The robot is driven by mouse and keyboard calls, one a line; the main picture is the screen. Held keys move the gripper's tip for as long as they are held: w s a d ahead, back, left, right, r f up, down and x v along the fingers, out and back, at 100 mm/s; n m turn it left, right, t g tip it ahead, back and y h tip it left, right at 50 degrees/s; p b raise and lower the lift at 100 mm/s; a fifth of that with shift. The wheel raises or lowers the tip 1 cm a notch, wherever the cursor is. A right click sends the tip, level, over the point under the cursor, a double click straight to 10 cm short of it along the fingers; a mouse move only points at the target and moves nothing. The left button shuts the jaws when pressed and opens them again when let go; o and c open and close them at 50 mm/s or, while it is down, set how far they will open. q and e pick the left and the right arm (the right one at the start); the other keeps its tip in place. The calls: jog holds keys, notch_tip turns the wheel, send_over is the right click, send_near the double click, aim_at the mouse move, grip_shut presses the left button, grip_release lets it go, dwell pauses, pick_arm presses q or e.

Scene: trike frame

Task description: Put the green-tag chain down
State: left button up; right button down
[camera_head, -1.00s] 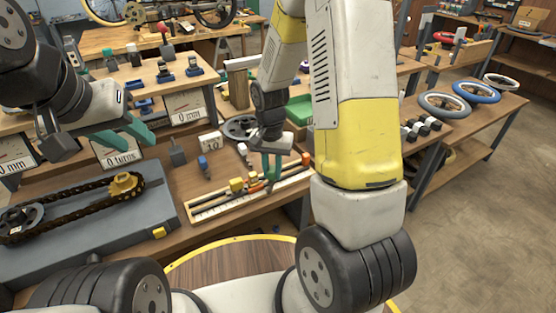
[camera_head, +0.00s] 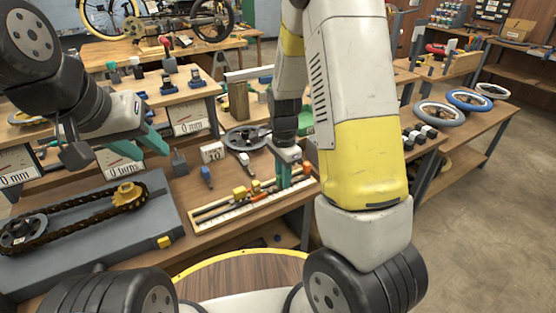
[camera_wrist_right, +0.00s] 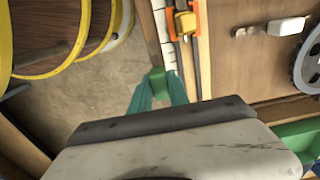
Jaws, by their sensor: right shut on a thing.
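My right gripper (camera_head: 292,181) is at the right end of the ruler tray (camera_head: 210,224), pointing down. In the right wrist view its teal fingers (camera_wrist_right: 158,88) are closed on a small green piece (camera_wrist_right: 157,76), which looks like the green tag. The chain under it is mostly hidden, and I cannot tell whether it touches the tray. My left gripper (camera_head: 136,154) is open and empty above the bench at the left.
A grey board (camera_head: 90,260) with a chain around sprockets (camera_head: 128,196) lies at the left. A dark toothed ring (camera_head: 246,138) and small tools lie behind the tray. A yellow-rimmed round wooden top (camera_head: 250,270) is in front. The tray's right end is near the bench edge.

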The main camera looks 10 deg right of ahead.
jog(key=w, duration=0.2)
jog(key=w+d, duration=0.1)
jog(key=w, duration=0.1)
jog(key=w+d, duration=0.1)
jog(key=w, duration=0.1)
jog(key=shift+w+d+f, duration=0.15)
jog(key=shift+f, duration=0.15)
jog(key=shift+w+d+f, duration=0.1)
jog(key=shift+w+f, duration=0.05)
jog(key=shift+f, duration=0.75)
jog(key=shift+w+f, duration=0.15)
jog(key=shift+f, duration=0.75)
jog(key=shift+f, duration=0.1)
jog(key=c, duration=1.3)
grip_release()
jog(key=shift+o, duration=0.2)
